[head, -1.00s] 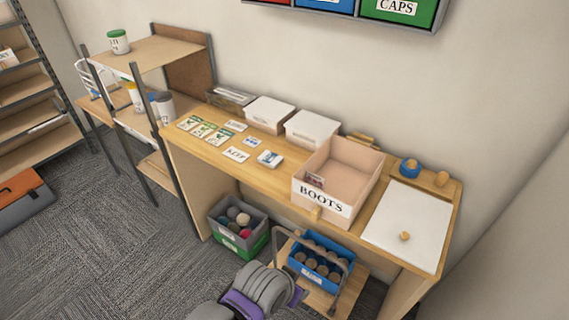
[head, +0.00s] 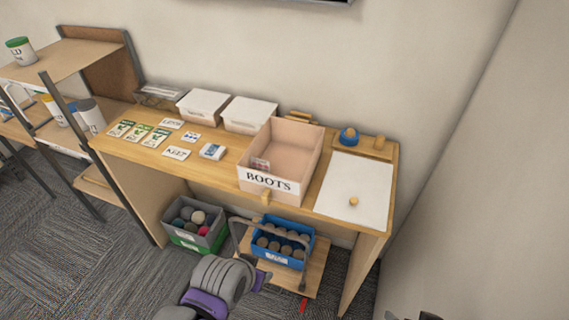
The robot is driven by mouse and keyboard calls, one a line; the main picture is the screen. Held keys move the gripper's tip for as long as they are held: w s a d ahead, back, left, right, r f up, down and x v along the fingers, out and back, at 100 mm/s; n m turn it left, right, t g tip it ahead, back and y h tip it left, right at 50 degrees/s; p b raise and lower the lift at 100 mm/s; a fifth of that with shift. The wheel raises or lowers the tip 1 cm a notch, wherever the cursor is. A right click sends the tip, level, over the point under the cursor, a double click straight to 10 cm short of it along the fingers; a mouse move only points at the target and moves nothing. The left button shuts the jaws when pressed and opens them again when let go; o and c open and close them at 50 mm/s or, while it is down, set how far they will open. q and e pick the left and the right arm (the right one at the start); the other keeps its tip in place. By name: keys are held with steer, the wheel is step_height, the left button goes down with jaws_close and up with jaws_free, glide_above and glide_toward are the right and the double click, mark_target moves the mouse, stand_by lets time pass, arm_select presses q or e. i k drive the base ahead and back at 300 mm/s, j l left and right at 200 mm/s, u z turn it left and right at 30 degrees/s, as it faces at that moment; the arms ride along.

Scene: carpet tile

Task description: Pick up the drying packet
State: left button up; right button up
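A small packet with reddish print (head: 260,164) lies inside the open BOOTS box (head: 306,165), near its left wall. A small white packet with a blue mark (head: 212,151) lies on the wooden bench (head: 228,167), left of that box. I cannot read either one, so I cannot tell which is the drying packet. A grey and purple part of my arm is low in front of the bench, and no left gripper fingers show. Dark tips at the bottom right edge may be my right gripper (head: 412,316), far from both packets. Its opening cannot be made out.
Seed-like cards (head: 139,132), a KEEP card (head: 177,153) and white lidded boxes (head: 249,114) are on the bench. A white board (head: 355,186) lies right. Below are a grey-green bin (head: 182,238) and a blue crate (head: 257,252) beside a grey bar. Carpet is open at left.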

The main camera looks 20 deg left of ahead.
mark_target(211, 151)
steer(key=i+j, duration=0.1)
steer(key=j, duration=1.65)
steer(key=i+j+z, duration=0.15)
steer(key=j, duration=1.55)
steer(key=i+j, duration=0.45)
steer(key=j, duration=0.2)
